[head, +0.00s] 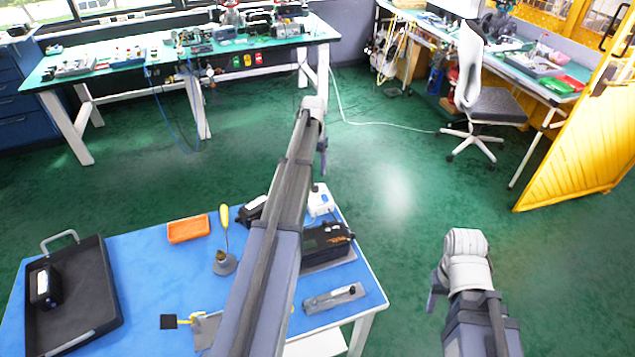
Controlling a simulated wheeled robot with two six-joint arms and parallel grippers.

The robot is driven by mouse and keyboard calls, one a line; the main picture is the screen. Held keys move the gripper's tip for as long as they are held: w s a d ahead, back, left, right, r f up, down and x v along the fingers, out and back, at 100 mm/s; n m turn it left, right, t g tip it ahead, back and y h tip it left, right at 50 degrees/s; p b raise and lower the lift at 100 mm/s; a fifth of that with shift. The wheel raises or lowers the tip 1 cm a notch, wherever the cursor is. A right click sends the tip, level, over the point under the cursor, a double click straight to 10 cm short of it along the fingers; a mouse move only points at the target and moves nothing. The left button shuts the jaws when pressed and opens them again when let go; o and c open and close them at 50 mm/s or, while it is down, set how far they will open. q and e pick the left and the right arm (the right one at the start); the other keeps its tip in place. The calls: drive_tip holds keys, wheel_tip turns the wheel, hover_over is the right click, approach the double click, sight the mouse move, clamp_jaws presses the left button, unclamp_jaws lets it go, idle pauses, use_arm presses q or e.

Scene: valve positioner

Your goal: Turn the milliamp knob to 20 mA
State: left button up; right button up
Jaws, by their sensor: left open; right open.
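My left arm reaches across the blue table, and its gripper (322,147) is beyond the table's far edge, over the green floor, open with nothing seen in it. My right gripper (435,288) is right of the table, also over the floor, open and apart from everything. A black boxy device (328,238) with small orange markings sits on a grey plate at the table's right side, partly hidden by my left arm. A small white device (320,200) stands behind it. I cannot make out the milliamp knob or its setting on either.
The blue table (150,280) also holds a black tray (95,290) with a dark device, an orange bin (188,229), a yellow-handled tool (224,216) in a stand, and a metal plate with a black handle (335,298). Open floor lies beyond and to the right.

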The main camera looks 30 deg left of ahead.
sight(315, 184)
use_arm(q)
drive_tip(key=shift+f+b, duration=3.75)
drive_tip(key=shift+f, duration=0.15)
drive_tip(key=shift+c, duration=0.2)
clamp_jaws()
